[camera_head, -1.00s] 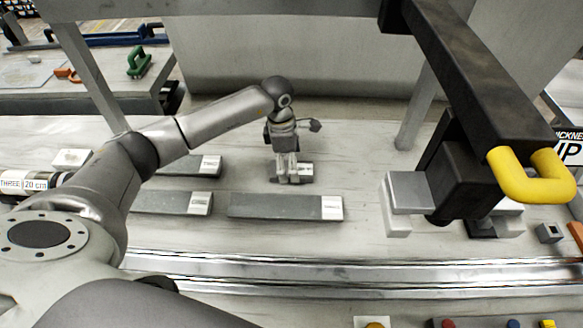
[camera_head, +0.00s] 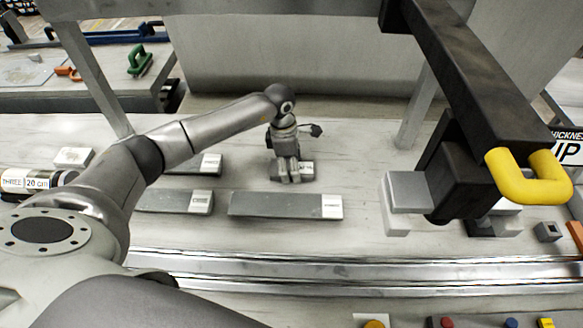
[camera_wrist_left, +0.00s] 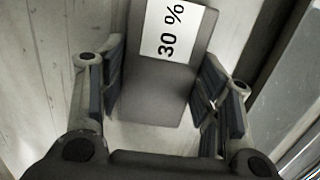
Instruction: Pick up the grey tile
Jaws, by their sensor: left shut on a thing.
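The grey tile (camera_head: 307,175) is a small dark block with a white label, near the middle of the bench in the head view. In the left wrist view, the tile (camera_wrist_left: 155,85) shows its "30 %" label between the finger pads. My left gripper (camera_head: 289,178) points down over the tile and is shut on it; its fingers also show in the left wrist view (camera_wrist_left: 162,90). The fingers hide part of the tile in the head view. I cannot tell whether it is clear of the bench. My right gripper is not in view.
Longer grey tiles lie close by: one in front (camera_head: 275,206), one at front left (camera_head: 175,201) and one behind that (camera_head: 208,165). A black machine arm with a yellow handle (camera_head: 530,180) overhangs the right. Metal rails (camera_head: 350,266) cross the front.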

